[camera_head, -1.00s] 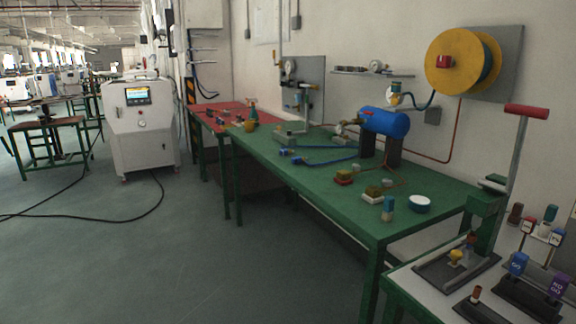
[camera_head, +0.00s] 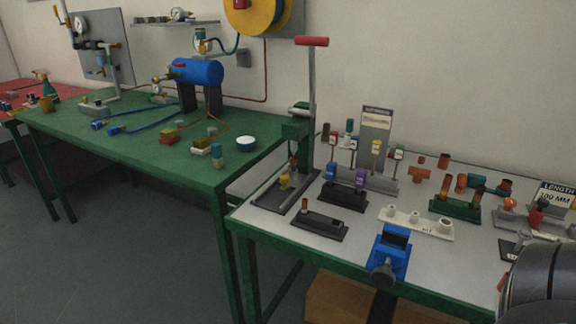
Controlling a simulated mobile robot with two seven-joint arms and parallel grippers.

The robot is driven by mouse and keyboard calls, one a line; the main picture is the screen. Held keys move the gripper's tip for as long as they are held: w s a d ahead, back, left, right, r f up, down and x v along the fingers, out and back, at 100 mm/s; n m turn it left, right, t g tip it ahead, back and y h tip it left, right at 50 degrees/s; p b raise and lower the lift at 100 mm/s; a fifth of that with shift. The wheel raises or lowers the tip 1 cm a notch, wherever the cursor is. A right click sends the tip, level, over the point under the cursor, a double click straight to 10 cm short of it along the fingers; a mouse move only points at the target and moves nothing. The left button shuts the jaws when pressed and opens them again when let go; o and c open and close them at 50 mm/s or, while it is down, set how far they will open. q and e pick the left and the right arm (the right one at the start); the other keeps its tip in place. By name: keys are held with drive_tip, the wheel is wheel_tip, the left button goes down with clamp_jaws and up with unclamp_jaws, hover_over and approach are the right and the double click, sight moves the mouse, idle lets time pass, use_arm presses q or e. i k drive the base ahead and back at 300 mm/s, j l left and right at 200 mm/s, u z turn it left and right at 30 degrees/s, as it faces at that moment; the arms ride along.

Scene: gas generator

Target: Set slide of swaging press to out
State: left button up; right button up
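The press with a green body (camera_head: 297,125) stands at the left end of the white-topped table, and I take it to be the swaging press. Its tall lever is upright and ends in a red handle (camera_head: 312,41). That part may belong to the slide, but I cannot tell the slide's position from here. Neither gripper is in view. A dark rounded part at the bottom right looks like my own arm.
The white-topped table (camera_head: 470,262) also holds a blue vise (camera_head: 389,251) at its front edge, a black block (camera_head: 343,195) and a white rack (camera_head: 416,222). A green table (camera_head: 130,150) with a blue tank (camera_head: 197,72) stands to the left. The floor in front is free.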

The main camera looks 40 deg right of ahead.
sight(293, 179)
drive_tip(key=z, duration=1.35)
